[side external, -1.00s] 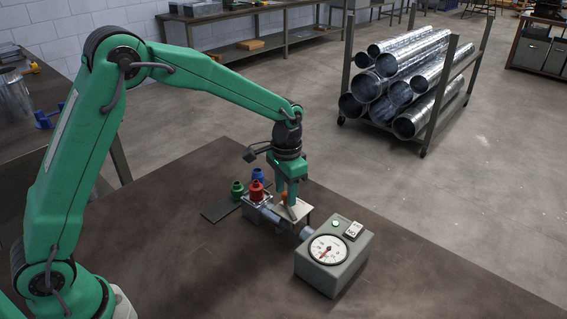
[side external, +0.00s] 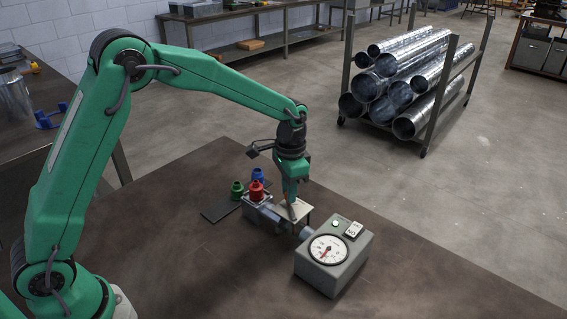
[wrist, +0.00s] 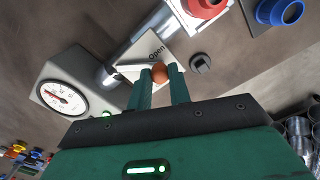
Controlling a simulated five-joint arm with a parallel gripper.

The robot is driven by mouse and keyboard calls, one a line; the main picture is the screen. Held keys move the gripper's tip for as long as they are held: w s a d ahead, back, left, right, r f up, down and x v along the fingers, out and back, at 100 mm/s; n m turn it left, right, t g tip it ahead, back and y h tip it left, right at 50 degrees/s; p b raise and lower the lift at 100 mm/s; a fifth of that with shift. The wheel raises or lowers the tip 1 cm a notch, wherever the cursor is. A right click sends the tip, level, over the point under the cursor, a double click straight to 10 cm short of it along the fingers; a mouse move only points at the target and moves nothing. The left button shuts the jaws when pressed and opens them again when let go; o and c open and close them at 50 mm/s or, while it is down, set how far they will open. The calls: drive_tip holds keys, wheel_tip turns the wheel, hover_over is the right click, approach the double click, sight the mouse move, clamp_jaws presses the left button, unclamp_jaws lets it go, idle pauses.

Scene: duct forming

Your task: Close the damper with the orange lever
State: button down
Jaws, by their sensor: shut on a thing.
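The orange lever's round knob (wrist: 159,73) sits between my two fingertips in the wrist view. My gripper (wrist: 158,78) is shut on it. In the side view my gripper (side external: 291,203) points down at the damper, and its fingers hide most of the lever. The grey duct pipe (side external: 268,216) runs under the plate to a grey gauge box (side external: 335,268). The box has a round dial (side external: 328,249) and a lit green lamp (side external: 335,224).
Red (side external: 256,191), green (side external: 237,190) and blue (side external: 258,175) fittings stand close to the left of my gripper, on or near a dark plate (side external: 220,211). The table is clear in front. A rack of metal ducts (side external: 410,80) stands on the floor behind.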

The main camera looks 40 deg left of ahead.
sight(308, 208)
drive_tip(key=m, duration=0.1)
drive_tip(key=w+d+m, duration=0.1)
drive_tip(key=m, duration=0.1)
drive_tip(key=w+m, duration=0.1)
drive_tip(key=m, duration=0.1)
drive_tip(key=shift+d, duration=0.35)
drive_tip(key=d+m, duration=0.1)
drive_tip(key=m, duration=0.2)
drive_tip(key=shift+w+d, duration=0.2)
drive_tip(key=shift+d, duration=0.15)
drive_tip(key=shift+d+r+m, duration=0.1)
drive_tip(key=shift+d+m, duration=0.2)
drive_tip(key=shift+m, duration=0.4)
drive_tip(key=shift+d+m, duration=0.25)
drive_tip(key=shift+m, duration=0.45)
drive_tip(key=c, duration=1.3)
unclamp_jaws()
wheel_tip(308, 208, up, 8)
drive_tip(key=shift+w, duration=0.1)
